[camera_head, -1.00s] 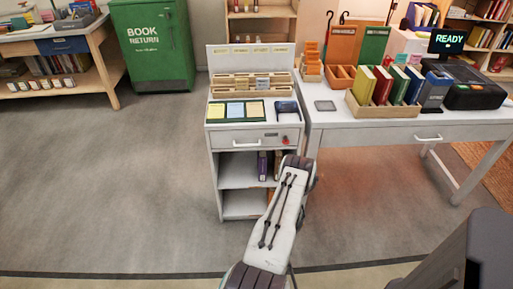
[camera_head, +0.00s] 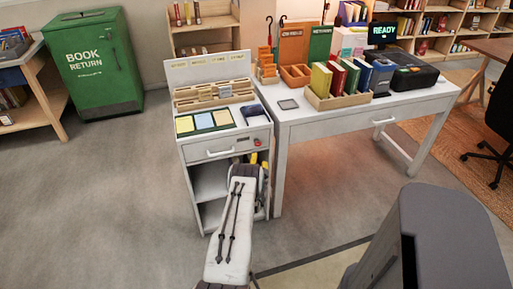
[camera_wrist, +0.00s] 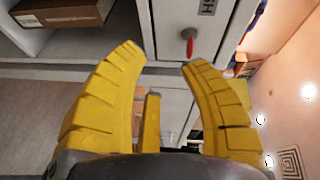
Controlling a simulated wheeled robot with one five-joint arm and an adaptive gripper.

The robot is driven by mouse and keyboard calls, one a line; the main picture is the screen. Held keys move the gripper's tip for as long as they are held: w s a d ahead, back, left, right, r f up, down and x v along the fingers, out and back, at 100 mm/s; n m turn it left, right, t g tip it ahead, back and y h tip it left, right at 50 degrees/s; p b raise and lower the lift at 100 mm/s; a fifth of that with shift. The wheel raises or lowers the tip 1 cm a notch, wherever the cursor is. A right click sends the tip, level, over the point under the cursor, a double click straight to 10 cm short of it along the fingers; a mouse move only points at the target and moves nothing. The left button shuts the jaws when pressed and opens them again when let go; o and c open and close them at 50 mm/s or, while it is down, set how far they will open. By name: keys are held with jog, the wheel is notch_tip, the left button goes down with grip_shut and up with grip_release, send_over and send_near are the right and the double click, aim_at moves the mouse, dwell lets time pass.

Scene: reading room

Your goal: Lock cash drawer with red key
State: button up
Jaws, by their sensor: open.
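The cash drawer (camera_head: 222,151) is a white front with a grey handle, below the top of a small white cabinet; it looks shut. The red key (camera_head: 257,142) sits at the right end of its front. In the wrist view the red key (camera_wrist: 190,46) hangs at a round lock, just beyond the tip of the right finger. My gripper (camera_wrist: 163,60) has its yellow fingers spread apart with nothing between the tips. In the head view, my gripper (camera_head: 254,160) is just below the key, partly hidden by my arm. Whether it touches the cabinet cannot be told.
A white table (camera_head: 340,121) stands close on the cabinet's right, bearing a wooden box of books (camera_head: 340,100). The cabinet's open shelves (camera_head: 208,180) lie below the drawer. A green book return bin (camera_head: 95,65) stands at the back left. The floor on the left is clear.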

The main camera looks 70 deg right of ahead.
aim_at(258, 145)
jog(key=shift+w+d+r+m+h+b, duration=0.2)
jog(key=shift+w+d+r+m+b, duration=0.25)
jog(key=shift+d, duration=0.75)
jog(key=shift+w+d+r+m+h+b, duration=0.2)
jog(key=shift+d+r+m, duration=0.3)
jog(key=shift+d, duration=0.65)
jog(key=shift+w+d+r+m+h+b, duration=0.25)
jog(key=shift+d+r+m+b, duration=0.25)
jog(key=shift+d, duration=0.7)
jog(key=shift+f, duration=0.15)
grip_shut()
